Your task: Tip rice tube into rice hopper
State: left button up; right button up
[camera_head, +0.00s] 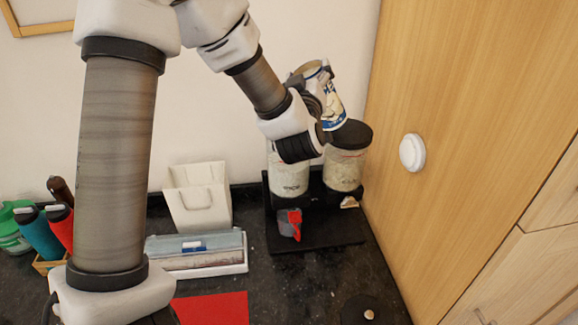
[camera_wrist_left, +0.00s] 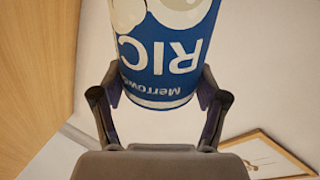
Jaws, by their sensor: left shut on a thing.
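The rice tube (camera_head: 330,100) is blue and white with lettering, and it is held tilted above the twin dispenser. My left gripper (camera_head: 310,92) is shut on it. In the left wrist view the tube (camera_wrist_left: 165,62) sits between the two fingers (camera_wrist_left: 160,97), its lettering upside down. The rice hopper is a dispenser with two clear containers on a black stand (camera_head: 318,235). The left container (camera_head: 289,178) and right container (camera_head: 343,172) both hold pale grain. The right one has a black lid (camera_head: 351,134). The left one's top is hidden behind my wrist. No falling rice shows.
A dark round lid with a knob (camera_head: 368,312) lies on the counter in front. A wooden cabinet (camera_head: 460,130) stands close on the right. A white bin (camera_head: 198,195), a box of wrap (camera_head: 200,255), a red mat (camera_head: 212,308) and bottles (camera_head: 40,235) lie left.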

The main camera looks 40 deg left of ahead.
pick_arm(q)
jog(key=shift+s+r, duration=0.1)
jog(key=shift+f+n+b, duration=0.25)
jog(key=shift+n+b, duration=0.05)
jog(key=shift+b, duration=0.45)
jog(key=shift+r, duration=0.1)
dwell(0.3)
jog(key=shift+f+n+y+b, duration=0.25)
jog(key=shift+n+b, duration=0.35)
jog(key=shift+b, duration=0.4)
jog(key=shift+f+n+y+b, duration=0.2)
jog(key=shift+n+b, duration=0.3)
jog(key=shift+b, duration=0.4)
jog(key=shift+s, duration=0.1)
